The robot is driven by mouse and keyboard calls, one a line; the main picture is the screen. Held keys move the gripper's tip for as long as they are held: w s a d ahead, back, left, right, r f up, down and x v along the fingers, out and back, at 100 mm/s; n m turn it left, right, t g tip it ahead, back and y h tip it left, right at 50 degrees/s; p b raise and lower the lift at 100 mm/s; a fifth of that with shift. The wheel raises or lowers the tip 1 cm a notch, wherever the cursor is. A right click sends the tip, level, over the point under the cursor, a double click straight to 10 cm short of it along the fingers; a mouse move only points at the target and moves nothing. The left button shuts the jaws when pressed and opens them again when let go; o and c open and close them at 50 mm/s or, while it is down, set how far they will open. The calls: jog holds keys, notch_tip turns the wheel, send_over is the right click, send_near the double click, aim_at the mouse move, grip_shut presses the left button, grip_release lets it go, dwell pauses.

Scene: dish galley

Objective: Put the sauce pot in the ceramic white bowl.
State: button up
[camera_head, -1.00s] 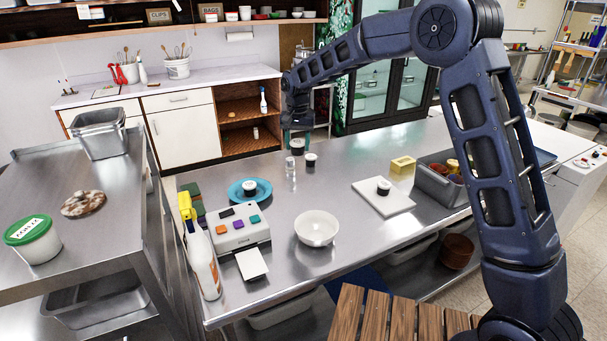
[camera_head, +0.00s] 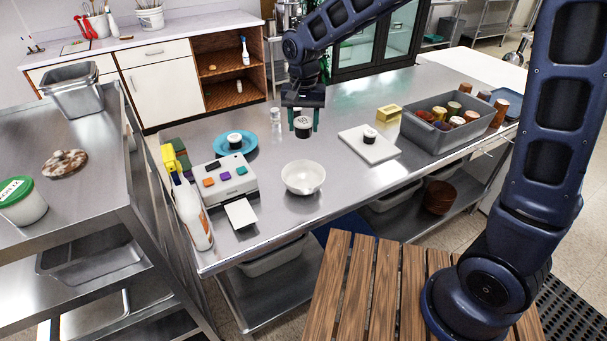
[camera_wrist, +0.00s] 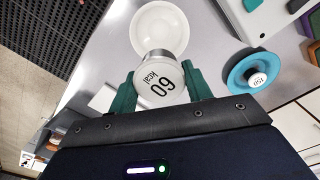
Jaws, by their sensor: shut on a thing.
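My gripper (camera_head: 303,125), pointing down with green fingers, is shut on a small sauce pot (camera_head: 304,131) with a white lid and dark band. In the wrist view the lid of the sauce pot (camera_wrist: 159,88) reads "60 kcal" and sits between both fingers. The pot appears to be held above the steel table. The white ceramic bowl (camera_head: 303,179) stands nearer the table's front edge, apart from the pot, and looks empty. In the wrist view the pot overlaps the near rim of the bowl (camera_wrist: 160,22).
A similar pot (camera_head: 235,141) sits on a blue plate (camera_head: 220,148), another (camera_head: 369,136) on a white board (camera_head: 382,152). A grey bin (camera_head: 450,135) of containers and a yellow block (camera_head: 389,113) stand right.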

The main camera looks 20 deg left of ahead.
notch_tip(320, 180, down, 20)
jog(key=shift+r, duration=0.15)
dwell(0.5)
jog(key=o, duration=0.7)
notch_tip(320, 180, up, 12)
dwell(0.4)
